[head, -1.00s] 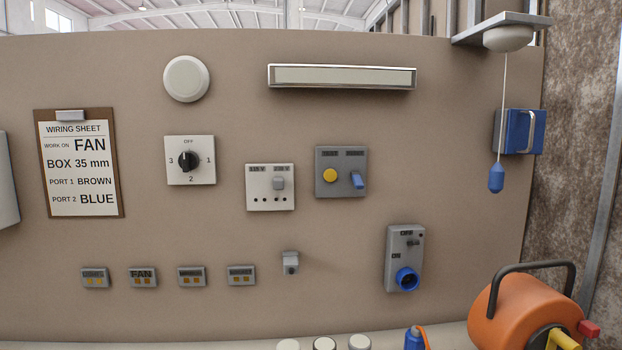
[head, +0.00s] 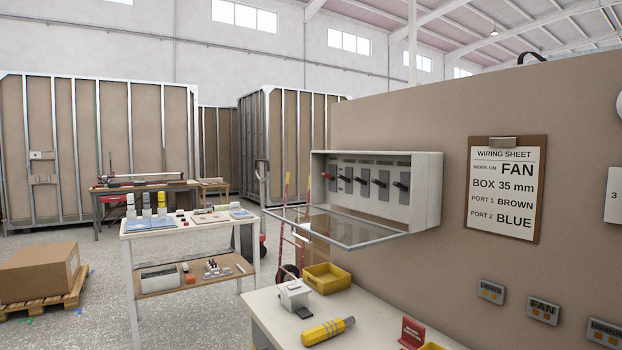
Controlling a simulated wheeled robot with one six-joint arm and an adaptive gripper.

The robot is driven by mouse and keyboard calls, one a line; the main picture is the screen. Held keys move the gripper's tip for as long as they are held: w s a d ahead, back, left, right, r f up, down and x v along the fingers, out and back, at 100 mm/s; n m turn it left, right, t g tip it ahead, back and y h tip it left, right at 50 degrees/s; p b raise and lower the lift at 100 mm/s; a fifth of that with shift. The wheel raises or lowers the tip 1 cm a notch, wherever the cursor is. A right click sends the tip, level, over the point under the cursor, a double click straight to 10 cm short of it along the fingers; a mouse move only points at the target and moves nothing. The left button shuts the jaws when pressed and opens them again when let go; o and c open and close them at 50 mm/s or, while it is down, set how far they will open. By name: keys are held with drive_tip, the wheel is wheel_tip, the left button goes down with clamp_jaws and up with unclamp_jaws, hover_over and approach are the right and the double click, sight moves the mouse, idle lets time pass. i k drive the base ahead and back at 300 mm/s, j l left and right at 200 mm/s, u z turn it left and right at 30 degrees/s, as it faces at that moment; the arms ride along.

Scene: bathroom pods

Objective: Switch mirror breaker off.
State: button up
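The breaker box (head: 428,190) is a white cabinet on the brown wall, right of the picture's middle. Its clear framed cover (head: 335,227) is swung down and open toward me. Inside is a row of several grey breakers with levers (head: 362,181); the leftmost lever looks red, the others black. The labels above them are too small to read, so I cannot tell which one is the mirror breaker. My gripper is not in view.
The wiring sheet (head: 507,189) hangs right of the box. Below is a white bench (head: 375,312) with a yellow bin (head: 326,278), a yellow-handled tool (head: 327,331) and a red sign (head: 411,332).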

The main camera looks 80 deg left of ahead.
sight(381, 185)
drive_tip(key=u, duration=2.5)
drive_tip(key=i+j+z, duration=0.15)
drive_tip(key=j, duration=0.2)
drive_tip(key=i+j+z, duration=0.35)
drive_tip(key=j, duration=0.35)
drive_tip(key=i+j+z, duration=0.15)
drive_tip(key=j, duration=0.25)
drive_tip(key=i+j+z, duration=0.15)
drive_tip(key=j, duration=0.3)
drive_tip(key=i+j+z, duration=0.15)
drive_tip(key=j, duration=0.25)
drive_tip(key=j+z, duration=0.15)
drive_tip(key=j, duration=1.6)
drive_tip(key=i+l, duration=0.1)
drive_tip(key=l, duration=0.15)
